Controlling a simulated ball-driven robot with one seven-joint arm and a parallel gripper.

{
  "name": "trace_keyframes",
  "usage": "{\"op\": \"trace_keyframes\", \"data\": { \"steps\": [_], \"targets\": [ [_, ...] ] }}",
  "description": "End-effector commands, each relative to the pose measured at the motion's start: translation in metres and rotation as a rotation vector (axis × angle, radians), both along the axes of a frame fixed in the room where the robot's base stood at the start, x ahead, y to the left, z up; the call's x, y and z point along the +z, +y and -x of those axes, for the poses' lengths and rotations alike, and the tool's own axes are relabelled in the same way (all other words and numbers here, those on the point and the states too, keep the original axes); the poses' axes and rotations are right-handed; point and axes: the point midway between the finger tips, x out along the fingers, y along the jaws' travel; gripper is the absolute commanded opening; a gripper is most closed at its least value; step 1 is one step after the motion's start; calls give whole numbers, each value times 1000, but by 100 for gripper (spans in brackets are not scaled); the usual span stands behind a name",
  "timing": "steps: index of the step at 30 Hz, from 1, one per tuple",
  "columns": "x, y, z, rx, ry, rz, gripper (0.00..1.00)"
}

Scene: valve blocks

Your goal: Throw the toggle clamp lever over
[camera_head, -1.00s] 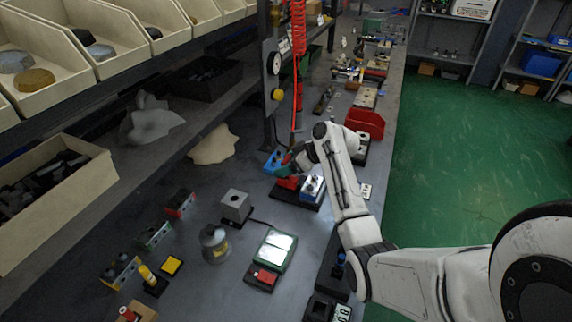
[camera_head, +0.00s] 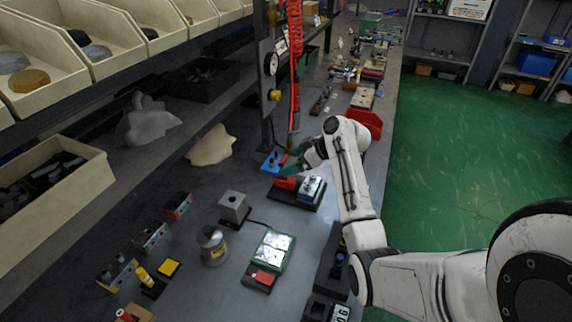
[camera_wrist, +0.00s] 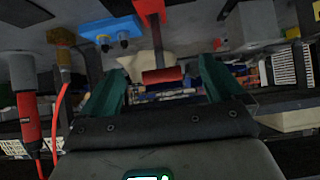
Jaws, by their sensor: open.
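A red T-shaped lever (camera_wrist: 163,75) hangs from the top of the wrist view, its crossbar lying between the two green fingers in the picture. My gripper (camera_wrist: 160,68) is open, with a gap on each side of the bar; I see no contact. In the head view, my gripper (camera_head: 290,171) is just above and behind a red block (camera_head: 287,183) on a black base (camera_head: 292,198). A blue block with a pale top (camera_head: 312,188) stands beside the red one. My wrist partly hides this area, and the lever cannot be clearly told apart there.
A blue block with knobs (camera_head: 272,162) sits left of my gripper; it also shows in the wrist view (camera_wrist: 112,34). A red hose (camera_head: 295,60) hangs behind. A red bin (camera_head: 368,123) stands beyond my arm. A grey cube (camera_head: 233,206) and a green-framed panel (camera_head: 273,252) are nearer.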

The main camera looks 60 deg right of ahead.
Motion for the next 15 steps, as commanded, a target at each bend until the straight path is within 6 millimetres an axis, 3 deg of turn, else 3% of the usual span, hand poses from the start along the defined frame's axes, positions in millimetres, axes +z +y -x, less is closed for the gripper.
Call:
{"op": "trace_keyframes", "data": {
  "steps": [7, 15],
  "targets": [
    [29, -4, 36, -2, -2, 3, 95],
    [43, -4, 53, 0, 0, 1, 95]
  ]
}}
